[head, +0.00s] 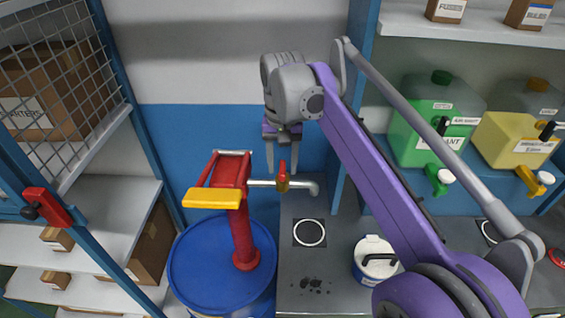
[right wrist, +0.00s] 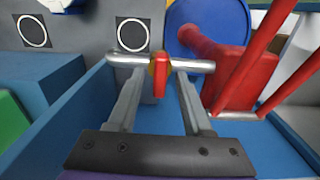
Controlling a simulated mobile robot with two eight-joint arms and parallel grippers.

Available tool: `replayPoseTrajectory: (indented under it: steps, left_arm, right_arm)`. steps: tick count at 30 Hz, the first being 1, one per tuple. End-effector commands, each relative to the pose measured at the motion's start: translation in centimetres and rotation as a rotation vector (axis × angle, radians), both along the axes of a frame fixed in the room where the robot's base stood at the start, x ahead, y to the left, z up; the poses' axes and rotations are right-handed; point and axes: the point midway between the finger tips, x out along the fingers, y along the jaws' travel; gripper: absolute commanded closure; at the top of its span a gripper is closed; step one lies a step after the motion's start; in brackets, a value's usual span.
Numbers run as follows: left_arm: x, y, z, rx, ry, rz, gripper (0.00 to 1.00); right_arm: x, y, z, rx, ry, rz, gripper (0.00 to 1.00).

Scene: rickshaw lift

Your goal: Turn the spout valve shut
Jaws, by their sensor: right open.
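The spout (head: 262,184) is a silver pipe running right from a red hand pump (head: 240,225) on a blue drum (head: 190,262). Its valve has a small red lever (head: 282,178) on a brass body, lying across the pipe; it also shows in the right wrist view (right wrist: 159,75). My right gripper (head: 282,172) comes from above, open, with one finger on each side of the lever. In the right wrist view there is a gap between the lever and each finger. My left gripper is not in view.
The pump's yellow handle (head: 212,198) sticks out left of the valve. A grey bench (head: 335,290) with a white-lidded pot (head: 375,255) is to the right. Green (head: 437,115) and yellow (head: 515,135) jugs stand at the right. A wire cage (head: 65,85) and shelves are left.

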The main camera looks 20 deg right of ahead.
Motion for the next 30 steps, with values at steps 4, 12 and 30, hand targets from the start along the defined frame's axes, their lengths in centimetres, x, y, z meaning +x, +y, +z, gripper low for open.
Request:
replayPoseTrajectory:
  steps: [4, 12, 30]
  left_arm:
    - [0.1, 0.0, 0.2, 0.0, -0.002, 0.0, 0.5]
    - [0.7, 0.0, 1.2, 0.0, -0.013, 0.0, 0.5]
    - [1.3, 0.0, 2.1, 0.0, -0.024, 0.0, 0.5]
  right_arm:
    - [0.0, 0.0, 1.0, 0.0, 0.0, 0.0, 0.5]
    - [0.1, 0.0, 6.3, 0.0, -0.002, 0.0, 0.5]
    - [0.0, 0.0, 10.8, 0.0, 0.0, 0.0, 0.5]
